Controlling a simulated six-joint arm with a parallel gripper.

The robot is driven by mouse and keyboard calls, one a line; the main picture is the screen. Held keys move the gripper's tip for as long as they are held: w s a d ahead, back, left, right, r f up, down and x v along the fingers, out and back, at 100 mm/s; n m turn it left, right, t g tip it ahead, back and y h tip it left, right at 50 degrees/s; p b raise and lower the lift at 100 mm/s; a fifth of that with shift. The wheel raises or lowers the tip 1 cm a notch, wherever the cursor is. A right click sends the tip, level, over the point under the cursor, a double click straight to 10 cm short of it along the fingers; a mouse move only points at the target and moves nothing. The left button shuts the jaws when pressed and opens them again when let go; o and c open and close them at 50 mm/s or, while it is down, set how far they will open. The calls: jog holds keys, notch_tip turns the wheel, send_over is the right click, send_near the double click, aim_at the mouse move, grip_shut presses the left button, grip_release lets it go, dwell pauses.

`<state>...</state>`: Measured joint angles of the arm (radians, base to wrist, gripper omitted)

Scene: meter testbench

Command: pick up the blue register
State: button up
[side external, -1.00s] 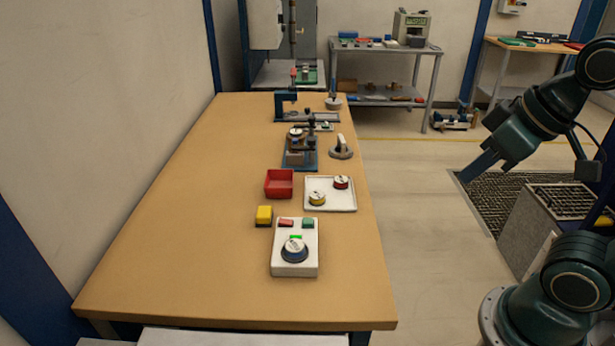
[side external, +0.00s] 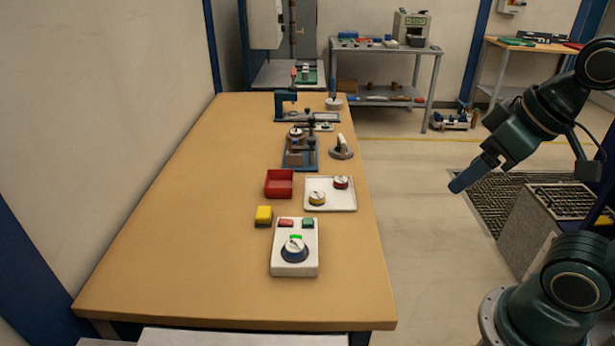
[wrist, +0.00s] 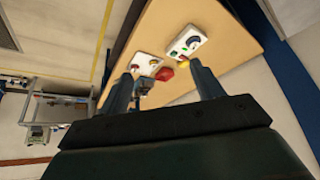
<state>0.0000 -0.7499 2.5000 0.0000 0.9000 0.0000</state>
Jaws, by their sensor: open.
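The blue register (side external: 294,251) is a round piece with a dark blue rim and a pale top. It sits on a white test unit (side external: 280,266) at the near part of the bench. In the wrist view the white unit (wrist: 177,51) shows near the top, with the blue register (wrist: 194,41) small on it. My gripper (side external: 458,186) is off the bench's right side, in the air over the floor, well away from the register. In the wrist view my gripper (wrist: 163,82) has its two fingers spread, with nothing held between them.
A white tray (side external: 339,206) holds a yellow register (side external: 317,198) and a red register (side external: 341,182). A red bin (side external: 279,184) and a yellow block (side external: 264,215) stand nearby. Fixtures (side external: 299,153) stand farther back. The bench's left side is clear.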

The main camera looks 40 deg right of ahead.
jog(key=w+a+f+m+g+y, duration=0.1)
jog(key=w+a+f+m, duration=0.1)
jog(key=w+m, duration=0.45)
jog(key=w+a+f+m+g+y, duration=0.1)
jog(key=w+m, duration=0.4)
jog(key=w, duration=0.3)
jog(key=w+a+f+m+g+y, duration=0.1)
jog(key=w+a+f+m+y, duration=0.1)
jog(key=w+f+m, duration=0.8)
jog(key=shift+w+a+f+m+g, duration=0.35)
jog(key=shift+a+f+m, duration=0.25)
jog(key=shift+m, duration=0.15)
send_over(296, 244)
jog(key=s+d, duration=0.1)
jog(key=d, duration=0.1)
jog(key=shift+d+f, duration=0.1)
jog(key=shift+f, duration=3.8)
jog(key=shift+x, duration=2.6)
